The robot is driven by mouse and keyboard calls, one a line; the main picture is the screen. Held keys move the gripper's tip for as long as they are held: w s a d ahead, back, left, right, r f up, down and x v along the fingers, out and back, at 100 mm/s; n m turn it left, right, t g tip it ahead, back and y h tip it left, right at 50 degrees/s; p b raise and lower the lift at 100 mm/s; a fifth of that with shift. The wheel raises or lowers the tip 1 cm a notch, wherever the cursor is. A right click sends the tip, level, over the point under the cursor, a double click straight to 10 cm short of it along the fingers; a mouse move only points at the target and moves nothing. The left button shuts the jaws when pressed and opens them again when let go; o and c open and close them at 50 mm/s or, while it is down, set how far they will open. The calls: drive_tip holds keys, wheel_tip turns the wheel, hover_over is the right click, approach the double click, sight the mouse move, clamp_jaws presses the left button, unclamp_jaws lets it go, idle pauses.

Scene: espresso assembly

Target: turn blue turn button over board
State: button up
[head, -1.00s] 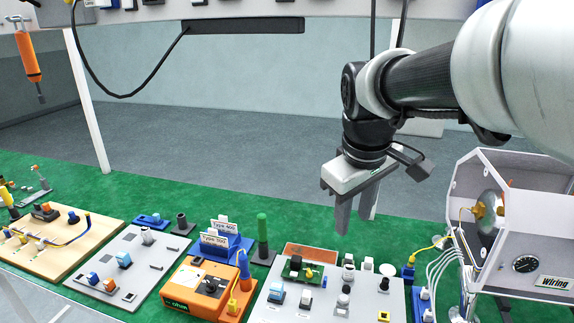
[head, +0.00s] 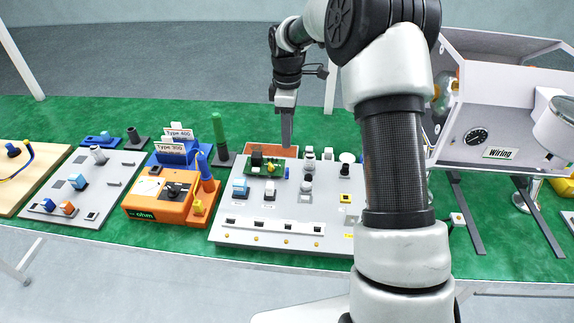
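A green circuit board (head: 266,168) with a dark block on it lies on the grey panel (head: 262,222) at the middle of the table. A light-blue-topped block (head: 240,188) stands just in front and left of the board. I cannot tell which small part by the board is the blue turn button. My gripper (head: 287,143) points down above and behind the right part of the board, apart from it as far as I can tell. Its fingers overlap edge-on, so their opening is hidden. Nothing is visible between them.
A brown tray (head: 257,149) lies behind the board. An orange ohm meter (head: 163,195) and another grey panel (head: 92,180) with blue and orange buttons stand left. White and black knobs (head: 308,170) stand right of the board. The white Wiring housing (head: 492,122) is at right.

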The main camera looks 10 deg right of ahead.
sight(287, 169)
wheel_tip(287, 169, down, 13)
drive_tip(key=shift+r+b, duration=0.15)
drive_tip(key=shift+b, duration=0.2)
clamp_jaws()
